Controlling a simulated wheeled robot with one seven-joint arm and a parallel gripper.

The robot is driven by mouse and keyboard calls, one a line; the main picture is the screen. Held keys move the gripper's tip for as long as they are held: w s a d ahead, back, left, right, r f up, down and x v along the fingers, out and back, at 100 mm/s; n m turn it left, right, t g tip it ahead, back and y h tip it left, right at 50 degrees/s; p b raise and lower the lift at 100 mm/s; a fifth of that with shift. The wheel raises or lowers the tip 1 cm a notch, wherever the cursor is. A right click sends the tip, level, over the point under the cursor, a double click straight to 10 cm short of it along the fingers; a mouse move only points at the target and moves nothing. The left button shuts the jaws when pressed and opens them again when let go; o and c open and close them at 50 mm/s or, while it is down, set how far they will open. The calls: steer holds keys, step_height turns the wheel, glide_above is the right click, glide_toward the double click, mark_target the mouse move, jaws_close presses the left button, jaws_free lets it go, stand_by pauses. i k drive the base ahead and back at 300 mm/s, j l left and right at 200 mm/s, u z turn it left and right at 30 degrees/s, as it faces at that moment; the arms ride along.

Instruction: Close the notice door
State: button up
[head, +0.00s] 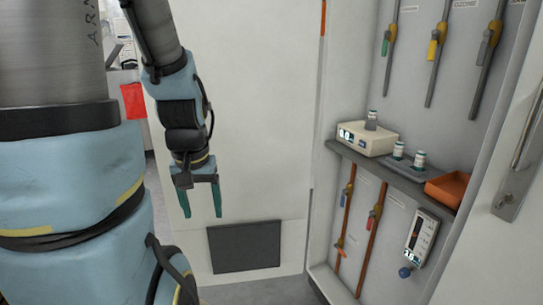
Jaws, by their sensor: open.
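A large white panel (265,130) with a dark rectangular plate (244,246) low on it stands in the middle of the head view. At the right edge is a pale door-like panel (500,235) with a metal handle (509,200). No notice is readable on either, so I cannot tell which is the notice door. Between them an upright recess with a shelf is exposed. My gripper (202,212) points down in front of the white panel, left of the recess. Its two green fingers are apart with nothing between them. I cannot tell its gap to the panel.
The grey shelf (375,162) holds a white instrument box (366,140), small bottles and an orange tray (447,189). Valves with coloured levers line the recess wall above and below. A meter (420,238) sits low right. A red item (133,101) hangs at left.

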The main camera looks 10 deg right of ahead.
mark_target(257, 62)
steer(key=i+j+u, duration=0.3)
steer(key=i, duration=0.25)
steer(key=i+j+u, duration=0.35)
steer(key=i, duration=0.2)
steer(key=i+u, duration=0.3)
steer(key=i, duration=0.25)
steer(key=i+j+z, duration=0.1)
steer(key=i+z, duration=0.25)
steer(key=i, duration=0.15)
steer(key=i+j+z, duration=0.2)
steer(key=i+z, duration=0.15)
steer(key=i, duration=0.2)
steer(key=i+j+z, duration=0.35)
steer(key=i+j, duration=0.05)
steer(key=i, duration=0.05)
